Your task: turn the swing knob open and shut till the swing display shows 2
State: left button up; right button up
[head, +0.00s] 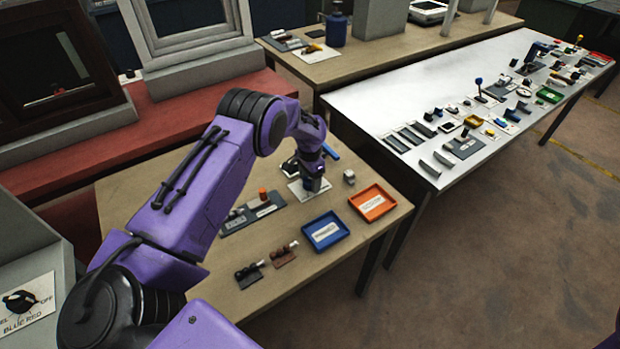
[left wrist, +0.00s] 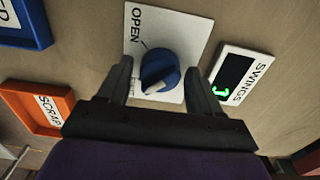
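The swing knob (left wrist: 162,66) is a round blue knob with a white pointer bar on a white plate (left wrist: 190,22) in the left wrist view. The plate reads OPEN at its upper left; another label below is partly hidden. The pointer bar lies at the knob's lower side, near that label. The swing display (left wrist: 238,70), marked SWINGS, is black with a green digit, turned on its side and too unclear to read. My left gripper (left wrist: 159,65) is open, its fingers on either side of the knob with gaps. In the head view it is over the plate (head: 299,193).
A blue tray (head: 345,241) and an orange tray marked SCRAP (head: 391,206) stand near the gripper. A small grey cube (head: 349,176), a grey plate with an orange part (head: 235,223) and small dark parts (head: 250,274) lie on the table. A long bench (head: 385,90) is at right.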

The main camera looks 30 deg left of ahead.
pick_arm(q)
jog(key=c, duration=0.8)
jog(key=shift+o, duration=0.3)
jog(key=shift+f+m+b, duration=0.15)
jog(key=shift+m+b, duration=0.7)
jog(key=shift+m, duration=0.25)
jog(key=m+b, duration=0.1)
jog(key=m, duration=0.1)
jog(key=shift+m, duration=0.4)
jog(key=m+b, duration=0.2)
jog(key=m, duration=0.4)
jog(key=m+b, duration=0.1)
jog(key=m, duration=0.2)
jog(key=shift+m, duration=0.3)
jog(key=shift+r+m+b, duration=0.2)
jog(key=shift+m+b, duration=0.3)
jog(key=shift+m, duration=1)
